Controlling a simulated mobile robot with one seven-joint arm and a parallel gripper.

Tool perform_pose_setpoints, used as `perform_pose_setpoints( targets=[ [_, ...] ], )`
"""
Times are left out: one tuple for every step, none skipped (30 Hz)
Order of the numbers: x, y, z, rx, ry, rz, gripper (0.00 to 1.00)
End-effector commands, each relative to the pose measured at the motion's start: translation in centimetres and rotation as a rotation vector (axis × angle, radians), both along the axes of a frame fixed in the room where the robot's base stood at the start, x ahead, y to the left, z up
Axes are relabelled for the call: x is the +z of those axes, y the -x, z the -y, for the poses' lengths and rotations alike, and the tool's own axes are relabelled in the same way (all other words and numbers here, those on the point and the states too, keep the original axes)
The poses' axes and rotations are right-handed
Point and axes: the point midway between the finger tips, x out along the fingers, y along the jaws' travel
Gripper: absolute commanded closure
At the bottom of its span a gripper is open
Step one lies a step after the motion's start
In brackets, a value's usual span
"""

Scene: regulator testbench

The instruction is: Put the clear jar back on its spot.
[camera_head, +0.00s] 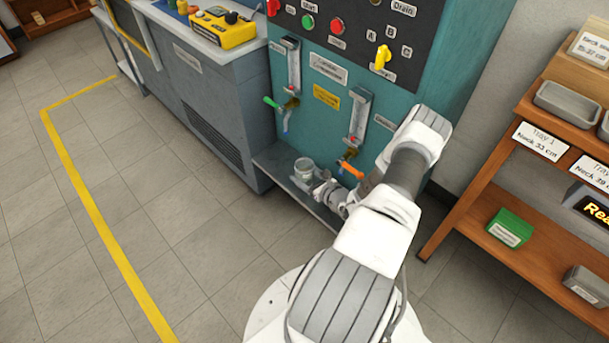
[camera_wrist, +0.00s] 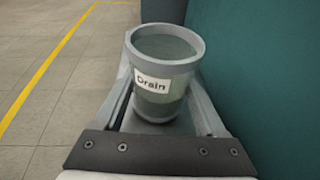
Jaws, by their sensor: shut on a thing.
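The clear jar (camera_wrist: 165,75) has a grey rim and a white label reading "Drain". It is upright between the two fingers of my gripper (camera_wrist: 163,112) in the wrist view, and the gripper is shut on it. Whether the jar's base touches the shelf is hidden. No separate marking for its spot can be made out.
The teal panel (camera_head: 325,140) rises right behind the shelf (camera_head: 272,163). A green-handled tap (camera_head: 272,103) and an orange-handled tap (camera_head: 347,169) stick out above it. A grey cabinet (camera_head: 205,110) stands to the left. A wooden rack (camera_head: 480,190) stands to the right. The floor in front is clear.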

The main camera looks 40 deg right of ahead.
Motion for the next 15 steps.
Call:
perform_pose_setpoints(
  targets=[
    [-0.11, -0.02, 0.0, 0.0, 0.0, 0.001, 0.94],
    [-0.15, -0.02, 0.0, 0.0, 0.0, 0.001, 0.94],
    [-0.19, -0.01, 0.0, 0.0, 0.0, 0.001, 0.94],
    [-0.23, -0.01, 0.0, 0.0, 0.0, 0.001, 0.94],
    [-0.27, -0.01, 0.0, 0.0, 0.0, 0.001, 0.94],
    [-0.32, -0.02, 0.0, 0.0, 0.0, 0.001, 0.94],
    [-0.35, -0.02, 0.0, 0.0, 0.0, 0.001, 0.94],
    [-0.39, -0.01, 0.0, 0.0, 0.0, 0.001, 0.94],
    [-0.43, -0.01, 0.0, 0.0, 0.0, 0.001, 0.94],
    [-0.48, -0.02, 0.0, 0.0, 0.0, 0.001, 0.94],
    [-0.51, -0.02, 0.0, 0.0, 0.0, 0.001, 0.94],
    [-0.56, -0.02, -0.01, 0.0, 0.0, 0.001, 0.94],
    [-0.59, -0.02, 0.0, 0.0, 0.0, 0.001, 0.94],
    [-0.63, -0.01, -0.01, 0.0, 0.0, 0.001, 0.94],
    [-0.68, -0.02, 0.0, 0.0, 0.0, 0.001, 0.94]
  ],
)
